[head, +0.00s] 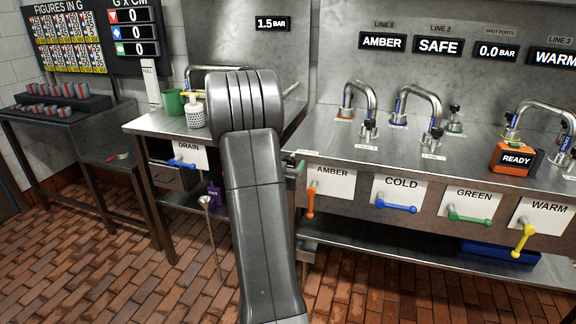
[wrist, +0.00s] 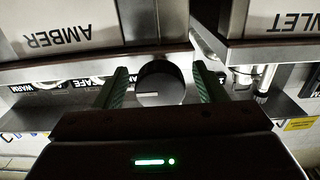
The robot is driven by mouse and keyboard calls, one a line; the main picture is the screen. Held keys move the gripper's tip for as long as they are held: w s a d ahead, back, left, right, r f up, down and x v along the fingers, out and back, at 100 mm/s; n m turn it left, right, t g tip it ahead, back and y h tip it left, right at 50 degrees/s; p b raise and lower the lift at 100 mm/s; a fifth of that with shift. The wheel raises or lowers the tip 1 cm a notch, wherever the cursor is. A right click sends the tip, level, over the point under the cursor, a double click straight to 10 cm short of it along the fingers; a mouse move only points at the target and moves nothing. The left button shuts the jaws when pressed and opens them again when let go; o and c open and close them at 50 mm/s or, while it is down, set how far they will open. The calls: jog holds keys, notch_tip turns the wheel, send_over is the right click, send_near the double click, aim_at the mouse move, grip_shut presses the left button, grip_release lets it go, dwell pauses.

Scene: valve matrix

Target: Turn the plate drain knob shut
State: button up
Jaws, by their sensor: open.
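My gripper (wrist: 160,68) is open in the wrist view, with one green-lined finger on each side of a dark round knob (wrist: 160,80). The knob has a short pale mark on its face and no readable name, so I cannot confirm that it is the plate drain knob. I see no clear contact between fingers and knob. In the head view my arm hides the knob and most of the gripper.
Signs AMBER (head: 331,180), COLD (head: 401,189), GREEN (head: 474,200) and WARM (head: 540,214) hang along the right bench, with coloured levers sticking out below. Curved taps stand on that bench. A green mug (head: 175,103) is on the left bench.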

jog(key=c, duration=1)
jog(key=shift+o, duration=0.2)
